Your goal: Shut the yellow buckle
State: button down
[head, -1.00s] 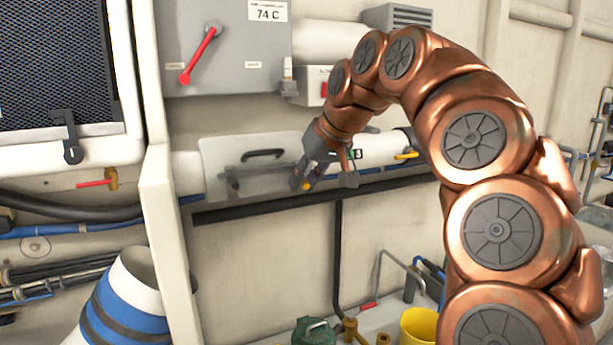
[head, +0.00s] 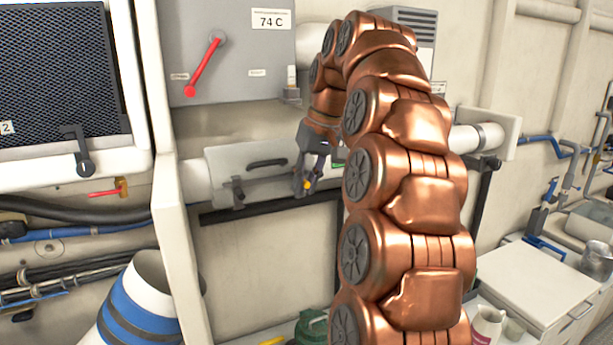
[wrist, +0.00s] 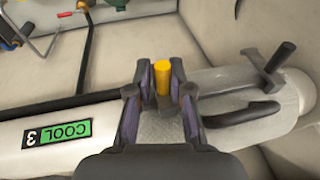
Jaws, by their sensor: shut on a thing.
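The yellow buckle (wrist: 162,80) shows in the wrist view as a short yellow tab between my two fingers. It is a small yellow spot at the fingertips in the head view. My gripper (head: 305,187) is shut on it, at the right end of a pale grey cover (head: 218,165) on the white pipe. The cover has a black handle (head: 267,163) and a dark latch (head: 238,193) at its left; both also show in the wrist view. The buckle's base is hidden by my fingers. I cannot tell whether it is latched.
A green "COOL 3" label (wrist: 57,132) is on the pipe. Above stands a grey cabinet (head: 235,50) with a red lever (head: 203,67). A white upright (head: 172,190) is left of the cover. A blue-striped cylinder (head: 130,305) stands lower left; a white box (head: 530,285) is lower right.

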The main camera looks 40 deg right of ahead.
jog(key=shift+a+f, duration=0.15)
jog(key=shift+a, duration=0.05)
dwell(0.3)
jog(key=c, duration=1.2)
grip_release()
jog(key=shift+w+a, duration=0.1)
jog(key=shift+w, duration=0.05)
jog(key=shift+b, duration=0.35)
